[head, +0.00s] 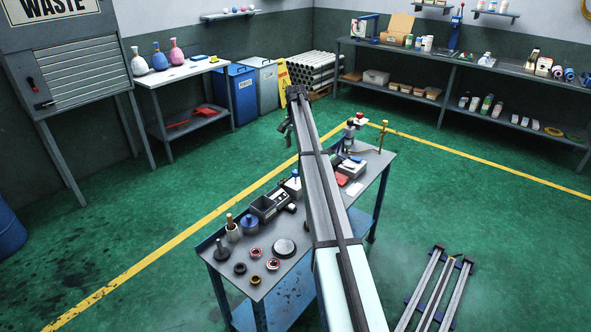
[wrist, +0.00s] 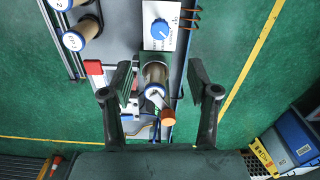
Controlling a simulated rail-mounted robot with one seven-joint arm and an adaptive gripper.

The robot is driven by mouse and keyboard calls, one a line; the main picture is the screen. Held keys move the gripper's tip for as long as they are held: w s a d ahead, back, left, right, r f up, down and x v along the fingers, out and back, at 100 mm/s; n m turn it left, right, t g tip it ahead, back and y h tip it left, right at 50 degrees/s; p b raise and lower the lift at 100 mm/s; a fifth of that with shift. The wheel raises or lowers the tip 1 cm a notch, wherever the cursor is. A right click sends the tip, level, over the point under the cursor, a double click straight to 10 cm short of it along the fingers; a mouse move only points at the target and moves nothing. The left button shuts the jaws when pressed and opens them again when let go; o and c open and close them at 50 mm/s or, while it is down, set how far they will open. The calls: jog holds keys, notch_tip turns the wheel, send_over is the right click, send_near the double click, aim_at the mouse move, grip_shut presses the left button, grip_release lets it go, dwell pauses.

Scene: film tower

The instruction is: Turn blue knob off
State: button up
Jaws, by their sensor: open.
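The blue knob (wrist: 159,29) sits on a white plate (wrist: 160,42) with dial markings, at the top middle of the wrist view. My gripper (wrist: 157,80) is open, with one dark finger on each side of the picture's middle and nothing held between them. The knob appears above the fingertips in the picture, apart from both fingers. A tan cylinder (wrist: 154,73) and a blue-rimmed white disc (wrist: 155,91) show between the fingers, at a depth I cannot judge.
Tan rollers (wrist: 84,30) with white, blue-rimmed ends stand at the wrist view's upper left. Copper-coloured prongs (wrist: 190,18) stick out right of the plate. An orange-brown cap (wrist: 168,117) lies below the disc.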

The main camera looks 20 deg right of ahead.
aim_at(296, 171)
notch_tip(296, 171, down, 13)
jog(key=p, duration=0.3)
jog(key=shift+f, duration=0.1)
grip_shut()
